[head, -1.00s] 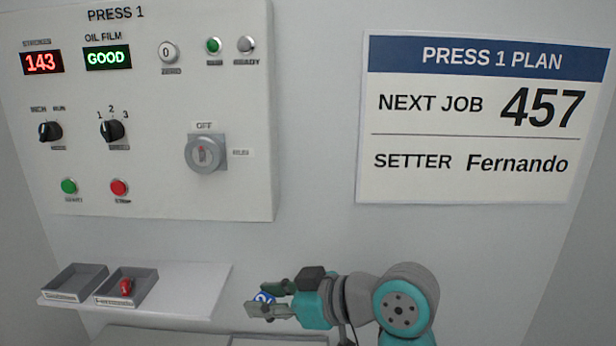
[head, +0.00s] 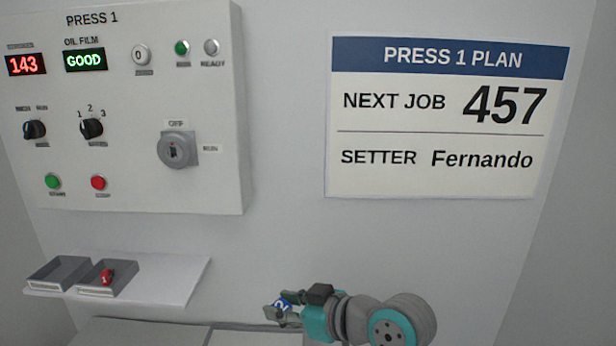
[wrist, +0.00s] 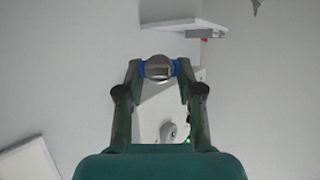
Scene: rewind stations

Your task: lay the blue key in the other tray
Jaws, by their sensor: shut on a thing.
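My gripper (head: 278,311) is shut on the blue key (head: 284,303), in the air to the right of the shelf. In the wrist view the blue key (wrist: 159,68) sits between the fingertips, with blue showing at both sides of a grey middle. Two grey trays stand side by side on the white shelf. The left tray (head: 36,286) looks empty inside. The right tray (head: 128,284) holds a red key (head: 106,277). The labels on the tray fronts are too small to read.
The white shelf (head: 180,278) has free room right of the trays. Above it hangs the PRESS 1 panel (head: 120,160) with a grey key switch (head: 178,149). A plan board (head: 440,120) is on the wall at right. A pale surface (head: 140,333) lies below.

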